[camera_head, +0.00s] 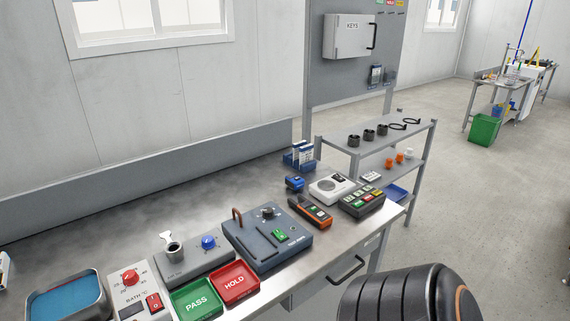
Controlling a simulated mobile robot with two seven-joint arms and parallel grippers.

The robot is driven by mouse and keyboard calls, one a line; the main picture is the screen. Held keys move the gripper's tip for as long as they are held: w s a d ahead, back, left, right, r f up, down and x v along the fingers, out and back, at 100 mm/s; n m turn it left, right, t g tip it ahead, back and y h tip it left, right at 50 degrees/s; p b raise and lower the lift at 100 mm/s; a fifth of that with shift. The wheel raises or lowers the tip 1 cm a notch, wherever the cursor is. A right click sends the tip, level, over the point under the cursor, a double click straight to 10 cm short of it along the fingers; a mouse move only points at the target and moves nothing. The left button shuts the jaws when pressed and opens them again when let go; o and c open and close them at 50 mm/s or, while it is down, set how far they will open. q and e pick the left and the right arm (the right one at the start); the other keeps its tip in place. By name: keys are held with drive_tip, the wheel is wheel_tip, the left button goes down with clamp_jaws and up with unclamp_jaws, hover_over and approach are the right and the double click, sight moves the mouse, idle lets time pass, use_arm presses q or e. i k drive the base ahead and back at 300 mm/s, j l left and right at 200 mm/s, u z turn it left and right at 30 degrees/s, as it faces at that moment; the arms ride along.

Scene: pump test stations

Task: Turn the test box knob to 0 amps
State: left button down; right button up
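The test box (247,240) is a dark blue-grey box on the steel bench, near the middle of the head view. A black knob (267,212) sits on its top face. A green rocker switch (279,234) and a brown loop handle (237,217) are also on it. The knob's scale and pointer are too small to read. Neither of my grippers shows. A dark, ribbed, rounded part with an orange ring, probably one of my arm links, fills the lower right edge.
Left of the box are a green PASS tray (196,304), a red HOLD tray (235,282), a grey unit with a blue knob (208,242) and a bath controller (134,293). Right of it lie an orange-black meter (310,212) and a button box (361,201). A shelf cart (378,134) stands beyond.

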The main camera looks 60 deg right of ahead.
sight(268, 213)
drive_tip(key=z, duration=1.8)
drive_tip(key=k, duration=0.05)
